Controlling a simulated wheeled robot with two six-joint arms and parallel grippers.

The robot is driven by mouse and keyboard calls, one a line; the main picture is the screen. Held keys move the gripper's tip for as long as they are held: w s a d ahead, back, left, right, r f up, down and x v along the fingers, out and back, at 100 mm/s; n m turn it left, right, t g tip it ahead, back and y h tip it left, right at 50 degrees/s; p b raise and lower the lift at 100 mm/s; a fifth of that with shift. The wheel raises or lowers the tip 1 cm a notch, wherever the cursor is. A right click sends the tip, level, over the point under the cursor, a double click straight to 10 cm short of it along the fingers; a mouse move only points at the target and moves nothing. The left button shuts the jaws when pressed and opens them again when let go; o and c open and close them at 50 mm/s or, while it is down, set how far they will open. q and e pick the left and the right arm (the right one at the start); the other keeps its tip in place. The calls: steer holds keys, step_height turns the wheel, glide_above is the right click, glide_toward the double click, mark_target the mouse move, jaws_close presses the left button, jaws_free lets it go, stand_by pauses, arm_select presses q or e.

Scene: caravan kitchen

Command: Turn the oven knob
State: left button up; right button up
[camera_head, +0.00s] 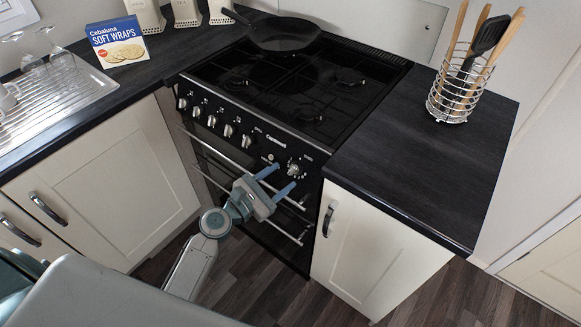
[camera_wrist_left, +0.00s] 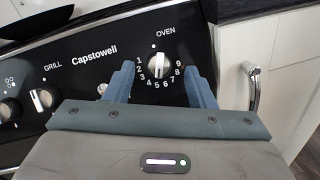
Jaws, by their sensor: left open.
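The oven knob (camera_wrist_left: 159,66) is a silver knob on the black control panel, under the word OVEN and ringed by numbers. In the head view the oven knob (camera_head: 293,170) is the rightmost knob on the stove front. My left gripper (camera_head: 277,180) is open in front of the panel, its blue fingers pointing at the knob. In the left wrist view the left gripper's fingers (camera_wrist_left: 160,80) stand on either side of the knob, with a gap on each side. I cannot tell how far the fingertips are from the panel. My right gripper is not in view.
The grill knob (camera_wrist_left: 41,100) and several other knobs sit left on the panel. Oven door handle bars (camera_head: 222,150) run below it. A cabinet handle (camera_head: 328,219) is close on the right. A frying pan (camera_head: 284,34) is on the hob, and a utensil basket (camera_head: 452,98) stands right.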

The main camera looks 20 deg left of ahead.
mark_target(292, 170)
arm_select(q)
steer(key=shift+p+x, duration=0.3)
steer(key=shift+x, duration=1.85)
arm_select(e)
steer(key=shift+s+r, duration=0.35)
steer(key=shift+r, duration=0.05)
arm_select(q)
steer(key=c, duration=0.9)
steer(key=shift+c, duration=0.2)
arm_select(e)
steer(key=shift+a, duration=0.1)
arm_select(q)
steer(key=shift+m, duration=0.3)
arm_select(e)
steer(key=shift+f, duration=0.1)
